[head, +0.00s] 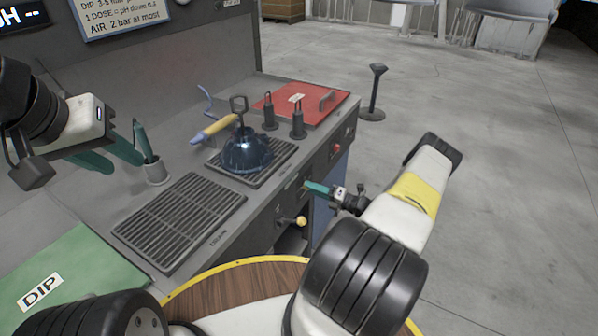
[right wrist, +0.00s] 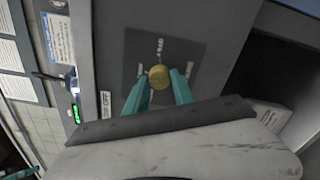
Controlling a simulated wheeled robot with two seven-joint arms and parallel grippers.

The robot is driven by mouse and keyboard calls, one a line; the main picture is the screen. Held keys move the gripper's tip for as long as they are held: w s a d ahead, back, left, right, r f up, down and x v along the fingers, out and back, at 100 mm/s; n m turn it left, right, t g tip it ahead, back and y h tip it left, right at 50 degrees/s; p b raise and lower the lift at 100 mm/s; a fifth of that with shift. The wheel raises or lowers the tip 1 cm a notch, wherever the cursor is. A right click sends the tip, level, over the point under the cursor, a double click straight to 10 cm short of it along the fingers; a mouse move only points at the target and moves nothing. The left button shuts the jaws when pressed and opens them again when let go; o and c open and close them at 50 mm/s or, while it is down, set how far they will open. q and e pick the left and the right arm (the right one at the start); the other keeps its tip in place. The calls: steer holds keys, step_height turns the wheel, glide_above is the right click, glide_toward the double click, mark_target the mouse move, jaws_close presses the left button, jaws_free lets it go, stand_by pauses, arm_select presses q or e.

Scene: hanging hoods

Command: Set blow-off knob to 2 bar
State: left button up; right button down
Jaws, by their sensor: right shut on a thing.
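The blow-off knob (right wrist: 159,76) is a round yellow knob on a dark plate with small white marks in the right wrist view. The marks are too small to read surely, so I cannot tell its setting. My right gripper (right wrist: 160,84) has its teal fingers on either side of the knob and is shut on it. In the head view my right gripper (head: 318,188) is at the bench's front panel (head: 262,228), and its fingers hide the knob. My left gripper (head: 112,155) is over the bench's left part, its teal fingers apart and empty.
A dark blue domed piece (head: 246,150) sits on the rear grate; the front grate (head: 180,222) is bare. A yellow ball handle (head: 301,221) sticks out below my right gripper. A sign (head: 125,14) reads "AIR 2 bar at most".

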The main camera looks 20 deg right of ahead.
steer(key=shift+d+m, duration=0.1)
steer(key=shift+m, duration=1.2)
steer(key=c, duration=1.1)
jaws_free()
steer(key=v, duration=0.7)
steer(key=shift+s+d, duration=0.2)
steer(key=shift+s, duration=0.1)
